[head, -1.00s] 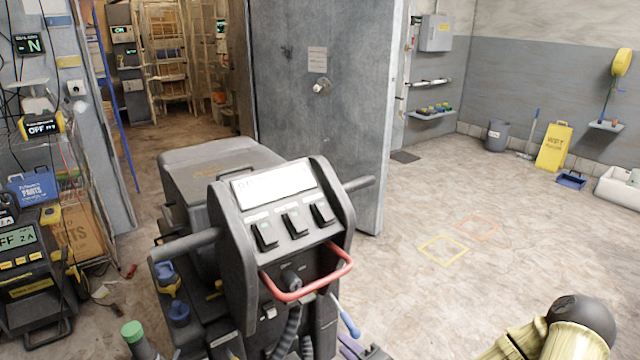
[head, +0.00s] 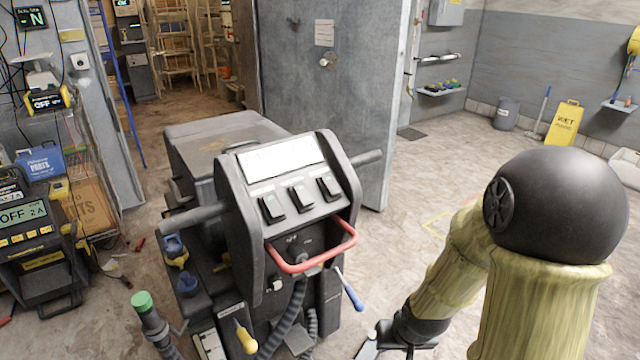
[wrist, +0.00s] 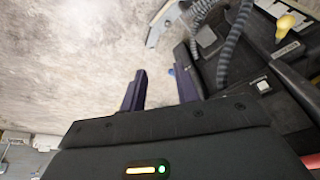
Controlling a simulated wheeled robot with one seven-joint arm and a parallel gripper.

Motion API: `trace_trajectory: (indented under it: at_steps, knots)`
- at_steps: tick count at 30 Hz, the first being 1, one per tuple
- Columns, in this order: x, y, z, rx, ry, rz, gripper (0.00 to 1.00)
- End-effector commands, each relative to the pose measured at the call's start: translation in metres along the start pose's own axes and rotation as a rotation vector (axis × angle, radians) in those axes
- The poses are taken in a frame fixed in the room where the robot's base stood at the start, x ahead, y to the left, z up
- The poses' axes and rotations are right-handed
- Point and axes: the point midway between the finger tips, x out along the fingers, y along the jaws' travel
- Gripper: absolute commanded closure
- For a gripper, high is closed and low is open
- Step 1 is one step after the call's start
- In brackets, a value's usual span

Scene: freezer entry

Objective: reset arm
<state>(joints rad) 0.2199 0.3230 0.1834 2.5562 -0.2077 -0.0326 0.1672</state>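My arm with its black elbow (head: 560,205) and olive-yellow links stands on the right of the head view. Its forearm reaches down to the bottom edge, where the wrist end is partly cut off. In the wrist view my gripper (wrist: 160,82) has its two dark fingers apart, with bare floor showing between them and nothing held. The grey machine (head: 290,195) with the red handle (head: 312,250) stands left of my arm in the head view. In the wrist view its dark body and hose (wrist: 235,40) lie right of and beyond the fingers.
A blue-handled tool (head: 350,290) and a yellow-handled tool (head: 245,337) are at the machine's front. A green-capped item (head: 142,302) stands at the lower left. The big grey door (head: 330,100) is behind the machine. Open floor (head: 430,175) lies behind my arm, towards the yellow sign (head: 564,125).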

Motion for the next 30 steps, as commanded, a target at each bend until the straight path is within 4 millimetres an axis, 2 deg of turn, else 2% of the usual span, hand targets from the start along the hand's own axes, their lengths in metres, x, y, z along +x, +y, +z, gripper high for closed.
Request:
trace_trajectory:
  at_steps: [1, 6, 15, 25, 30]
  knots:
    - [-0.014, 0.000, 0.000, -0.011, 0.000, 0.022, 0.69]
    - [-0.048, -0.002, 0.008, -0.019, -0.031, 0.057, 0.69]
    - [-0.091, -0.011, 0.024, -0.020, -0.066, 0.047, 0.69]
    - [-0.141, -0.013, 0.008, -0.019, -0.071, 0.049, 0.69]
    - [-0.178, -0.015, -0.004, -0.019, -0.070, 0.049, 0.69]
